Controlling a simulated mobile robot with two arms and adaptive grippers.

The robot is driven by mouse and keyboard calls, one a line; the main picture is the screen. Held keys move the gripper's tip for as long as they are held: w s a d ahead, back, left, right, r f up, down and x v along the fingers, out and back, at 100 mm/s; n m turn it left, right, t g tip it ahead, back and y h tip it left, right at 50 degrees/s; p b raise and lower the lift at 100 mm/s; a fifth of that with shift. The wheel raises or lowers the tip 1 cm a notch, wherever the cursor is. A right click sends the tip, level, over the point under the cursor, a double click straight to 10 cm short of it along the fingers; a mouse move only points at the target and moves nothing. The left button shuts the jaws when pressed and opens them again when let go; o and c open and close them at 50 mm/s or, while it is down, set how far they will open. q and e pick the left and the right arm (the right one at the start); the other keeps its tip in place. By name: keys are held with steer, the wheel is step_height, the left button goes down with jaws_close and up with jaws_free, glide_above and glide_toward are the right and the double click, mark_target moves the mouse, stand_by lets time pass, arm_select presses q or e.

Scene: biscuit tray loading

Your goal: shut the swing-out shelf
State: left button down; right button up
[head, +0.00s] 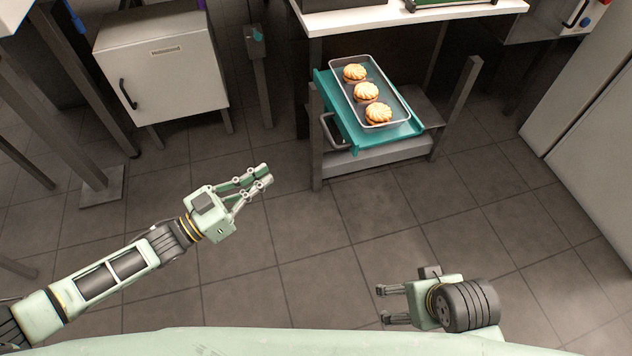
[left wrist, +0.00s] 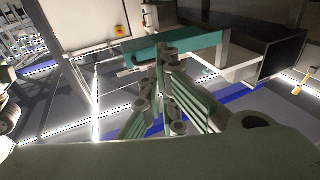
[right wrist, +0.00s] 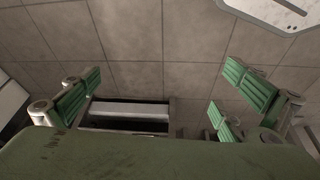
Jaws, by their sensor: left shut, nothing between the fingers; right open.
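The teal swing-out shelf (head: 345,130) juts out at an angle under the white-topped table in the head view. A metal tray (head: 403,107) with three biscuits (head: 366,92) lies on it. A grey handle (head: 328,130) shows at the shelf's left side. My left gripper (head: 266,174) is shut and empty, to the left of the shelf and apart from it. In the left wrist view the teal shelf edge (left wrist: 200,44) shows beyond its fingers (left wrist: 162,55). My right gripper (head: 380,305) is open and empty, over the floor at lower right. The right wrist view shows its spread fingers (right wrist: 165,90).
A white cabinet (head: 160,75) stands at the left, with a post (head: 258,70) between it and the table. The table's metal legs (head: 316,150) and a low grey rail (head: 375,158) are under the shelf. A white appliance (head: 595,130) stands at the right. The floor in front is clear.

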arm_select(q)
steer(key=w+d+r+g+h+b, duration=0.1)
steer(key=w+d+r, duration=0.3)
steer(key=d, duration=0.8)
steer(key=shift+w+d+r+m+h+b, duration=0.2)
steer(key=shift+d+m+h+b, duration=0.15)
steer(key=shift+b, duration=0.4)
arm_select(e)
steer(key=w+a+r+t, duration=0.2)
steer(key=w+r+t, duration=0.2)
steer(key=w, duration=0.1)
steer(key=shift+w+r+y, duration=0.15)
steer(key=shift+w+y, duration=0.05)
steer(key=shift+y, duration=0.2)
steer(key=shift+s, duration=0.15)
